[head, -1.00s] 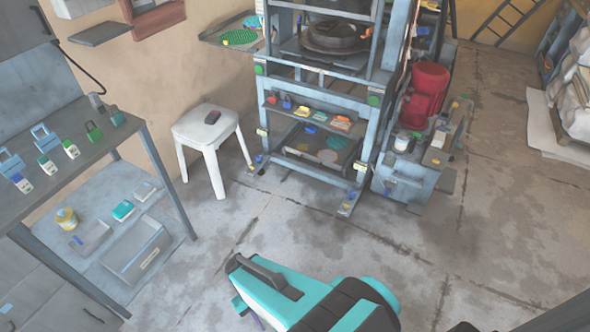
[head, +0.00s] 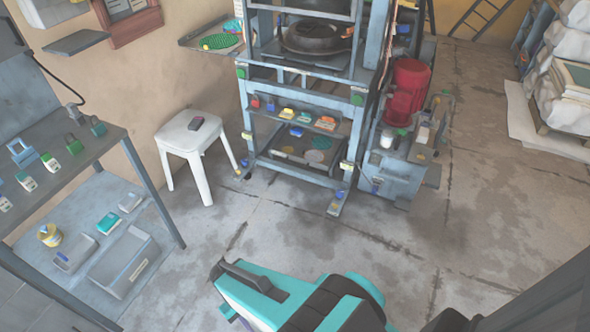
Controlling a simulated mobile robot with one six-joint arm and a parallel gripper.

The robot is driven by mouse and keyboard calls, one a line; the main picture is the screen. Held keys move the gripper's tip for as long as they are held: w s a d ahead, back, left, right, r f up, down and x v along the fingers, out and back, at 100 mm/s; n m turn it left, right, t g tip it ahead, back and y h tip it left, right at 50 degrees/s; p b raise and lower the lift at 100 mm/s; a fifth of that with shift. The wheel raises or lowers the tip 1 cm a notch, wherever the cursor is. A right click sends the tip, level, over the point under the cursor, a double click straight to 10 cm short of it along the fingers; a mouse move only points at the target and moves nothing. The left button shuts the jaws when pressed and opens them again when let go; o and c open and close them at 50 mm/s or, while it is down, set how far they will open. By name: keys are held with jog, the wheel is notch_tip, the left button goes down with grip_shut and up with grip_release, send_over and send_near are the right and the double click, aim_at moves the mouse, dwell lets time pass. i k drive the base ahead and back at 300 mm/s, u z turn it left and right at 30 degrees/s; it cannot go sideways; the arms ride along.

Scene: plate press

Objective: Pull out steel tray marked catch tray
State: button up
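A blue-grey plate press (head: 357,130) stands at the upper middle. A shallow dark tray (head: 265,160) sits low inside its frame, under a shelf, with several round and flat pieces on or in it. I cannot read any marking on it, so I cannot tell if it is the catch tray. My teal and black arm reaches in from the bottom edge. Its end, where my gripper (head: 228,288) seems to be, is over the floor, well short of the press. The fingers are not clear, and I see nothing held.
A white stool (head: 186,137) with a dark device stands left of the press. A workbench (head: 95,150) with padlocks and tags is at left; a grey bin (head: 128,268) sits on its lower shelf. A red motor unit (head: 408,90) adjoins the press. Floor (head: 300,230) before the press is clear.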

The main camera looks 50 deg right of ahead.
aim_at(288, 146)
jog(key=i, duration=0.95)
jog(key=u, duration=0.05)
